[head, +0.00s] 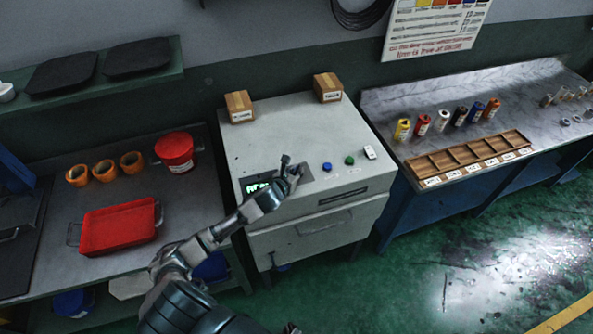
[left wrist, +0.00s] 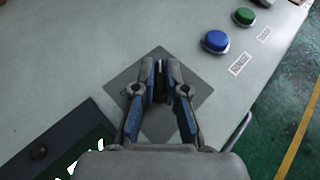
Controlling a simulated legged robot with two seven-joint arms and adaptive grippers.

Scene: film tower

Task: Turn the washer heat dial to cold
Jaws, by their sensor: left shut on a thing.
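The washer (head: 290,130) is a pale grey box-shaped machine with a sloping top in the middle of the head view. My left gripper (head: 290,170) reaches over its control panel. In the left wrist view my left gripper (left wrist: 160,82) is shut on the dark heat dial (left wrist: 160,88), which stands on a darker grey square plate (left wrist: 188,78). The fingers cover most of the dial, so its pointer and setting cannot be read. A lit green display (head: 258,187) is left of the gripper. My right gripper is not in view.
A blue button (head: 327,167) and a green button (head: 350,160) sit right of the dial, with a white switch (head: 370,153) beyond. A red tray (head: 117,222) lies on the left bench.

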